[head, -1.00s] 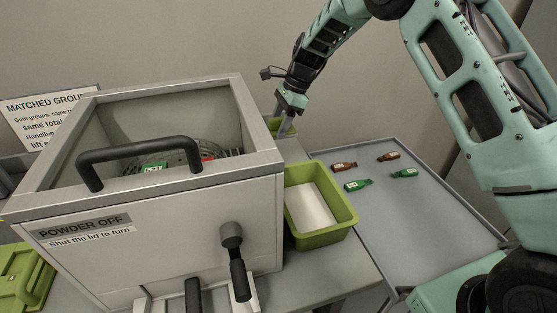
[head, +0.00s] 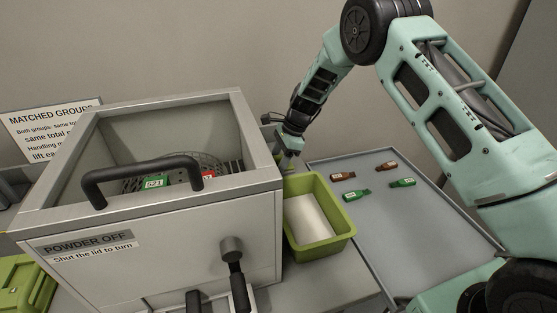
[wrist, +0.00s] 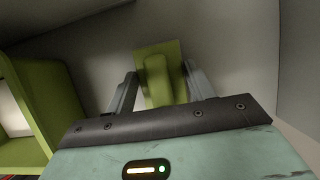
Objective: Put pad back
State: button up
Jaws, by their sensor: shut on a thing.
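My gripper (head: 290,163) is just beyond the far end of the green bin, by the right side of the grey box. In the wrist view my gripper (wrist: 158,88) is shut on a plain olive-green piece with a raised grip, which appears to be the pad (wrist: 155,62). The pad's underside and what lies below it are hidden. In the head view I cannot make out the pad clearly at the fingertips. The green bin (head: 338,232) holds a white flat sheet or lining (head: 308,218).
The open grey box (head: 160,235) with a black handle (head: 140,174) stands left; a green tag (head: 155,182) lies inside. Several small bottles lie on the grey tray (head: 420,225) at right. A green case (head: 22,283) is at lower left.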

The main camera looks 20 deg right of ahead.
jog(key=o, duration=0.9)
jog(key=shift+o, duration=0.2)
jog(key=b+v, duration=0.1)
jog(key=v, duration=1.1)
jog(key=shift+b, duration=0.3)
jog(key=shift+r, duration=0.1)
jog(key=s+d+r+n+t+h, duration=0.15)
jog(key=s+d+n, duration=0.25)
jog(key=s+n, duration=0.75)
jog(key=s+d+r+n+t+h, duration=0.1)
jog(key=s+d+r+n+h, duration=0.35)
jog(key=s, duration=1.25)
jog(key=s+a+n+g+y, duration=0.1)
jog(key=s+a+n, duration=0.4)
jog(key=s+a, duration=0.2)
jog(key=s+a+n+g+y, duration=0.1)
jog(key=s+a+n, duration=0.3)
jog(key=s+a, duration=0.3)
jog(key=a, duration=0.5)
jog(key=shift+f+n, duration=0.25)
jog(key=shift+n, duration=0.15)
